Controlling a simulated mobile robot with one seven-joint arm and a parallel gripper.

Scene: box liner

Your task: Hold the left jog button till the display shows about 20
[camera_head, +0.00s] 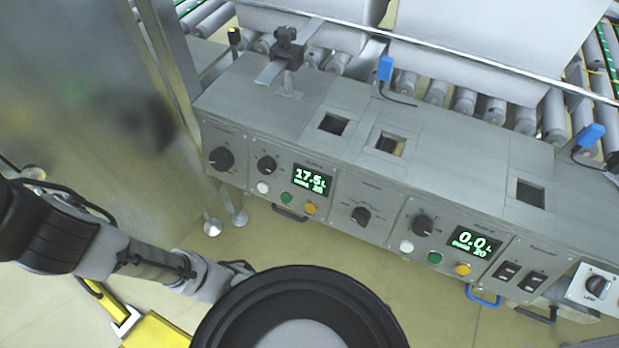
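The left display (312,180) on the grey control panel shows 17.5 in green, with a smaller line below ending in a number I cannot read surely. Below it are a white button (263,187), a green button (286,198) and an orange button (310,208). Their labels are too small to read, so I cannot tell which is the jog button. Nothing visibly touches these buttons. My arm comes in from the left and passes behind a round black part of my body at the bottom. My gripper is not visible.
The right display (472,242) shows 0.0, with its own white (406,246), green (435,258) and orange (463,269) buttons. Several dark knobs sit on the panel. A metal wall (80,90) stands left. Yellow parts (155,330) lie low left. Rollers and white sheets are behind.

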